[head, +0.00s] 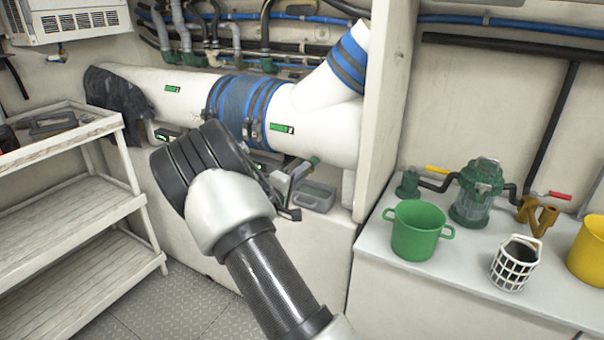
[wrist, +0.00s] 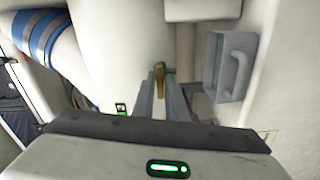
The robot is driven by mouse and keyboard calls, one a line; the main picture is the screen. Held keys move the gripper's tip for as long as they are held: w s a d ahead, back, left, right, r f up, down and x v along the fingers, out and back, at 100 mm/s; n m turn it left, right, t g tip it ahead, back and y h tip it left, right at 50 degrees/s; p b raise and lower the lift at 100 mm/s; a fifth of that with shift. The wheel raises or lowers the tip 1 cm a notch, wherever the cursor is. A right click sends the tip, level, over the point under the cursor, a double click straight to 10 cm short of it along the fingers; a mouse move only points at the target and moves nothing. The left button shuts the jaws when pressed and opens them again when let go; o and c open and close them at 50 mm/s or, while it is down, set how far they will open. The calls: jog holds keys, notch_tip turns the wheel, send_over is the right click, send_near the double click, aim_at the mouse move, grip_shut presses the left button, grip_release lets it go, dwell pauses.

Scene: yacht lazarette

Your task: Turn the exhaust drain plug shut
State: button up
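The white exhaust pipe (head: 335,128) runs along the back wall and also fills the upper middle of the wrist view (wrist: 110,35). A small green fitting (head: 313,162) under its right end appears to be the drain plug. In the wrist view a narrow brass-coloured piece (wrist: 160,82), with green beside it, shows at the far end of my fingers. My gripper (head: 298,176) reaches in under the pipe, its tips close to the fitting. The two grey fingers (wrist: 159,88) stand on either side of the brass piece. Whether they press on it I cannot tell.
A grey box with a handle (head: 313,196) sits just right of my gripper, and shows in the wrist view (wrist: 230,65). A white partition (head: 386,100) stands right of the pipe. A counter holds a green bucket (head: 416,232) and strainer (head: 477,192). White shelving (head: 75,225) stands left.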

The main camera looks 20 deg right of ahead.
jog(key=o, duration=0.4)
jog(key=shift+c, duration=0.2)
jog(key=shift+a, duration=0.1)
jog(key=p+v, duration=0.2)
jog(key=v, duration=1.5)
jog(key=shift+s+p, duration=0.2)
jog(key=shift+p, duration=0.15)
